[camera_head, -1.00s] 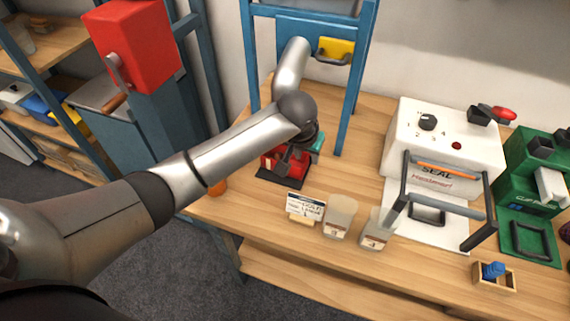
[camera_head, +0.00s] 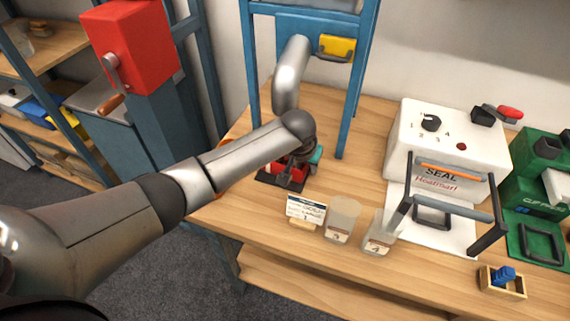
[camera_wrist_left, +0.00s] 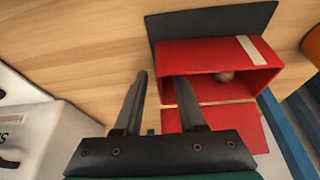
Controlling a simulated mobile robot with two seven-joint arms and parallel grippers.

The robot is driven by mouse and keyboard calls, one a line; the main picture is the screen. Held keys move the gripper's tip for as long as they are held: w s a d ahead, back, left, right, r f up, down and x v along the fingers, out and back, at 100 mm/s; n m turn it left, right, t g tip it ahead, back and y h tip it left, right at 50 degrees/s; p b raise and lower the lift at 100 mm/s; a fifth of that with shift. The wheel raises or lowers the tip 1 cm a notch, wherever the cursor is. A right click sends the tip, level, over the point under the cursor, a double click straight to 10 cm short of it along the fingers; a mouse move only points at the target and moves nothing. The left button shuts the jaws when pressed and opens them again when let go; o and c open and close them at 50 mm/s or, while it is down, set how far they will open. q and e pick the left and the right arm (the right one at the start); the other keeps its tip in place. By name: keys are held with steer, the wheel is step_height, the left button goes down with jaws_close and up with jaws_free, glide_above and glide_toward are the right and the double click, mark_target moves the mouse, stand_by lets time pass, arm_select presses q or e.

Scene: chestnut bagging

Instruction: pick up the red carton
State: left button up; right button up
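The red carton (camera_wrist_left: 212,46) lies with its open side showing in the left wrist view, on a dark mat (camera_wrist_left: 205,20). A brown, rounded chestnut (camera_wrist_left: 224,76) shows inside it. My left gripper (camera_wrist_left: 160,79) is open, with its two fingers apart. One fingertip overlaps the carton's near left part in the picture and the other is to its left; contact cannot be told. In the head view, the carton (camera_head: 272,172) is partly hidden behind my left gripper (camera_head: 287,182) on the wooden table. My right gripper is not in view.
A small sign (camera_head: 306,207) and two labelled cups (camera_head: 341,218) (camera_head: 379,230) stand right of the carton. Farther right are a white sealer (camera_head: 447,140) and a green machine (camera_head: 535,185). A blue frame (camera_head: 350,110) stands behind. A red cranked box (camera_head: 130,45) is at left.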

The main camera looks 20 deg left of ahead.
arm_select(q)
jaws_close()
stand_by(1.2)
